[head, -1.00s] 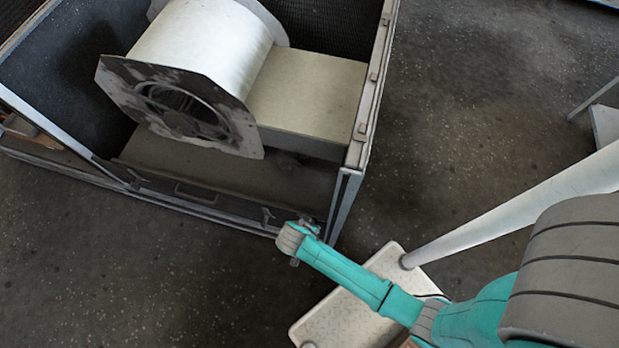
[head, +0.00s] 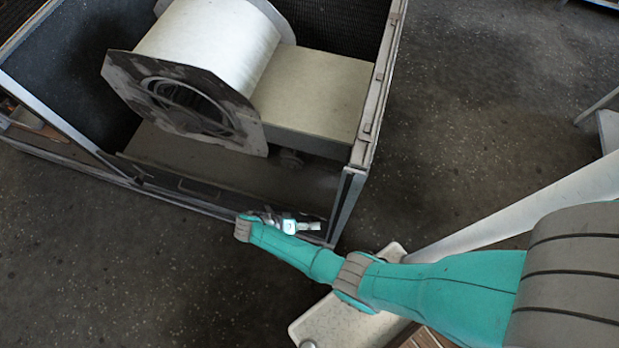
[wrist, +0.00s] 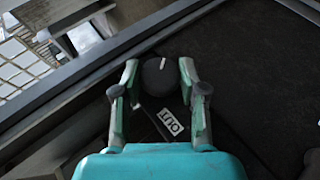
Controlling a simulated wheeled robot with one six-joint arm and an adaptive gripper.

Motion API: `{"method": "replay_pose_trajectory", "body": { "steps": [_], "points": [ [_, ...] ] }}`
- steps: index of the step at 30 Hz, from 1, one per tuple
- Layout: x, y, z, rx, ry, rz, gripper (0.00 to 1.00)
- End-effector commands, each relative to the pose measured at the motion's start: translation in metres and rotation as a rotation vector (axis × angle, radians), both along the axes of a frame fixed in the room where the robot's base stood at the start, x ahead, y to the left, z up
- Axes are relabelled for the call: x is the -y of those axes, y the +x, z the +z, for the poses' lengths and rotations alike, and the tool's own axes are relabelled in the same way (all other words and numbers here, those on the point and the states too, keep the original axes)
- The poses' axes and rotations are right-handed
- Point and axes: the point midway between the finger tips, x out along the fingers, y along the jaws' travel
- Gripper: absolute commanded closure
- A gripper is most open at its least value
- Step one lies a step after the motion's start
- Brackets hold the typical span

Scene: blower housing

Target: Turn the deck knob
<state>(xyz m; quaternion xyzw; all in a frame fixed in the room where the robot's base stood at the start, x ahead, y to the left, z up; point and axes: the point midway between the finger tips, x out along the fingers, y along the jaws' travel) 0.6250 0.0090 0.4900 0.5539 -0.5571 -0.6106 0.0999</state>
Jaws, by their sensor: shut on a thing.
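A dark round deck knob (wrist: 160,76) with a short white mark on its top shows in the wrist view. My gripper (wrist: 159,70) is shut on it, with one finger on each side. The white mark points toward the top of the picture, tilted slightly right. A white label reading OUT (wrist: 170,122) is on the dark surface just below the knob, tilted. In the head view my forearm reaches the front edge of the housing (head: 352,190), near its front right corner. The knob cannot be made out in the head view.
The blower drum (head: 218,45) with its dark end plate (head: 180,105) stands inside the open housing. A pale box (head: 320,95) joins it on the right. Dark speckled floor (head: 470,110) is clear to the right of the housing.

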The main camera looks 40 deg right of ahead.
Motion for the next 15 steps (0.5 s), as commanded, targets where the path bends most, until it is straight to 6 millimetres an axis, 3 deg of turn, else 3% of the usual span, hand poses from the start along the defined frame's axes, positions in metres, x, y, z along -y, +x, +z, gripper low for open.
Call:
{"method": "replay_pose_trajectory", "body": {
  "steps": [15],
  "points": [
    [-0.0008, 0.0007, -0.0018, -0.143, -0.102, 0.001, 0.93]
  ]
}}
